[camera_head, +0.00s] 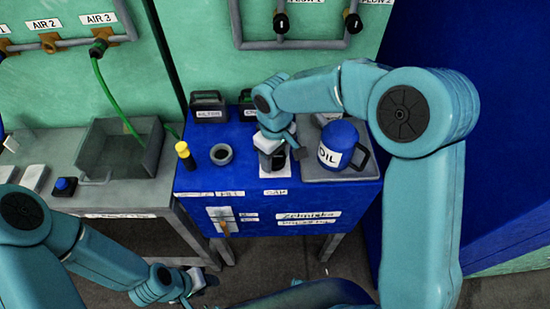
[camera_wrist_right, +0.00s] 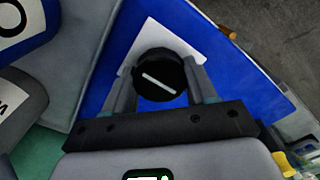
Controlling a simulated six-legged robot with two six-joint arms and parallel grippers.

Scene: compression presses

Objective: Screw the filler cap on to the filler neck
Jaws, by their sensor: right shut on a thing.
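The filler cap is a round black cap with a pale bar across its top (camera_wrist_right: 160,76). It is over the white pad (camera_wrist_right: 190,45) on the blue cabinet, and I cannot tell whether it still touches the pad. My right gripper (camera_wrist_right: 160,82) is shut on the cap, one finger on each side. In the head view my right gripper (camera_head: 278,158) is above the white pad (camera_head: 275,171) and mostly hides the cap. The filler neck (camera_head: 221,154) is a dark ring with a pale inside, left of the pad, with nothing on it. My left gripper (camera_head: 200,281) hangs low in front; its jaws are unclear.
A blue OIL jug (camera_head: 338,146) stands on a grey tray (camera_head: 355,175) right of my right gripper. A yellow-topped dipstick (camera_head: 184,151) stands left of the neck. Dark labelled containers (camera_head: 208,106) line the back. A grey bin (camera_head: 120,150) sits on the left bench.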

